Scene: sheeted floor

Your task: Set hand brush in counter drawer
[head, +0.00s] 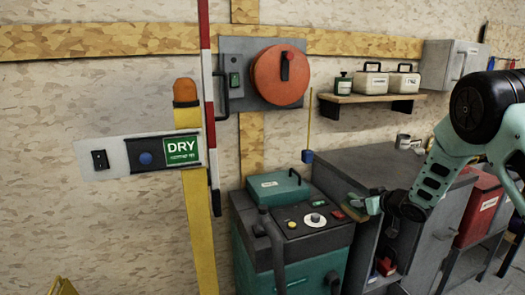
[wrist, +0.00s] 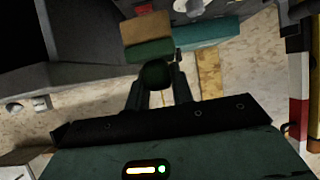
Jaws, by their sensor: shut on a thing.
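The hand brush (head: 353,211), with a green part and a brownish block, is held at the tips of my gripper (head: 374,204). In the wrist view the brush (wrist: 148,34) shows a tan block and a green body between the fingers of my gripper (wrist: 158,82), which are shut on it. The grey counter (head: 425,180) stands against the wall at the right, and my gripper is in front of its left part. I cannot clearly tell the counter drawer from the counter front; my gripper and arm cover part of it. Grey counter surfaces (wrist: 88,25) fill the upper left of the wrist view.
A green machine (head: 290,235) with knobs stands just left of the counter. A red and white pole (head: 207,90) and a yellow post (head: 196,220) stand further left. A red bin (head: 478,205) is at right. A mug (head: 402,141) sits on the counter top.

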